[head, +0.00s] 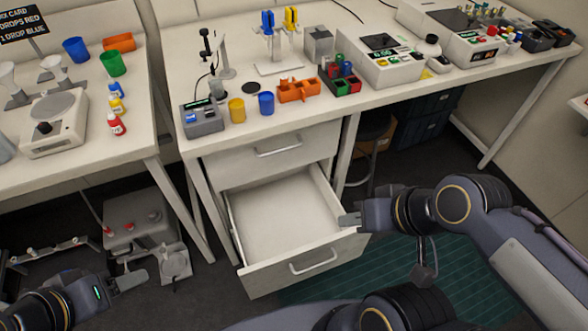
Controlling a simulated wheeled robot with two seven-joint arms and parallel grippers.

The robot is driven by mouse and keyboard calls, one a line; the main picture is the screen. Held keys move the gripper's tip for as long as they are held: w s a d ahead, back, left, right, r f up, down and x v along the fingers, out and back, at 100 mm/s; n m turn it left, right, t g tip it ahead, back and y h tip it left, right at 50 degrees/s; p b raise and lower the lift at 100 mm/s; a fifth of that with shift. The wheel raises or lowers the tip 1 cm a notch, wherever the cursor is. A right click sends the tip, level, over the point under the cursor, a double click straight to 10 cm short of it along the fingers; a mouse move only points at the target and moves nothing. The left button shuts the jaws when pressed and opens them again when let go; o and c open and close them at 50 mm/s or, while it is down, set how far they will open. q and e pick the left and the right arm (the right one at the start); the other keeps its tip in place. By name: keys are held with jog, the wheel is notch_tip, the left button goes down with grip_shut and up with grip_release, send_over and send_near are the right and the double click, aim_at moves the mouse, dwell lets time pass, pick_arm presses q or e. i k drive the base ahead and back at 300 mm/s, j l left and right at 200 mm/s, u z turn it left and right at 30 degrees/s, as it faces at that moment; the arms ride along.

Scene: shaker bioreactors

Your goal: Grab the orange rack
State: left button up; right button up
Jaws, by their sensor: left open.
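An orange rack (298,91) with slots sits on the middle bench near its front edge, between a blue cup and a dark tray of coloured blocks. Another orange item (119,42), box-like, lies on the left bench near the back. My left gripper (138,281) is low at the lower left, below bench height and far from the rack; it is open and empty. My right gripper (348,221) is at the right side of the open drawer, below the bench top and apart from the rack. Its jaw opening is not clear from this angle.
An open, empty drawer (285,215) juts out below the middle bench. A blue cup (266,103), a yellow cup (237,110) and a dark tray (341,86) stand near the orange rack. A grey stand (278,68) is behind it. A floor-level grey device (140,222) is near my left gripper.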

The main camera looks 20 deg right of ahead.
aim_at(303, 89)
jog(key=k+l+z, duration=0.35)
jog(key=i+l+u, duration=0.15)
jog(key=i+u, duration=0.15)
jog(key=u, duration=0.2)
jog(key=i+l+u, duration=0.25)
jog(key=u, duration=0.2)
jog(key=i+l+u, duration=0.2)
jog(key=l+u, duration=0.15)
jog(key=u, duration=0.15)
